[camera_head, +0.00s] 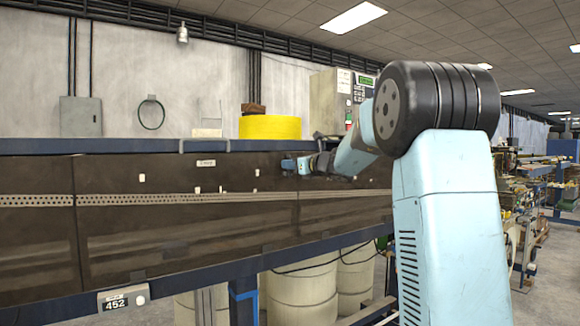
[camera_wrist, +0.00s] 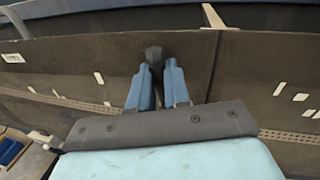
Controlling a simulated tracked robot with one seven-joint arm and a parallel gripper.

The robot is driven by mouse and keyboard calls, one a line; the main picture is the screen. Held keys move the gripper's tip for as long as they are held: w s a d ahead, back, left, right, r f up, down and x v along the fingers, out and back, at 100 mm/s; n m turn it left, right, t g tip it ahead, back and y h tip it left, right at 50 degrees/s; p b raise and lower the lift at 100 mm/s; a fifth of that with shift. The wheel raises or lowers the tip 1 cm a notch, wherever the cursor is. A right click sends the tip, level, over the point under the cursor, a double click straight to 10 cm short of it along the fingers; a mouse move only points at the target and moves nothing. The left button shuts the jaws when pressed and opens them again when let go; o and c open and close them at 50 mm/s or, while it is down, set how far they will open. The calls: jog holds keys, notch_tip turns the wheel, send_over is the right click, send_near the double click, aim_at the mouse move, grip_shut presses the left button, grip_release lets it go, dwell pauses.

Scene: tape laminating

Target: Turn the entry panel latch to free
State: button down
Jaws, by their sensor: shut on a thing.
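My gripper (camera_head: 303,164) reaches the dark front panels (camera_head: 180,215) of the long machine, near their upper edge. In the wrist view its two blue fingers (camera_wrist: 156,78) are closed on a dark rounded knob (camera_wrist: 153,54), which I take to be the entry panel latch. The knob sits between the fingertips, against the brown panel face (camera_wrist: 100,55). Its lower part is hidden by the fingers. In the head view the latch cannot be made out behind the gripper, and its turn angle cannot be told.
Small white tabs (camera_head: 198,190) dot the panels, above a perforated strip (camera_head: 150,198). A blue rail (camera_head: 110,146) runs along the top, with a yellow roll (camera_head: 270,127) behind it. A control box (camera_head: 340,100) stands near my arm. Pale drums (camera_head: 300,290) stand below.

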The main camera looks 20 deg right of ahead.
jog(key=shift+d+f+m, duration=0.15)
jog(key=shift+d+m, duration=0.1)
jog(key=shift+m, duration=0.25)
jog(key=c, duration=1.1)
grip_release()
jog(key=shift+w, duration=0.1)
jog(key=v, duration=1.3)
jog(key=shift+s+d+f, duration=0.15)
jog(key=shift+s+d, duration=0.1)
jog(key=shift+s, duration=0.05)
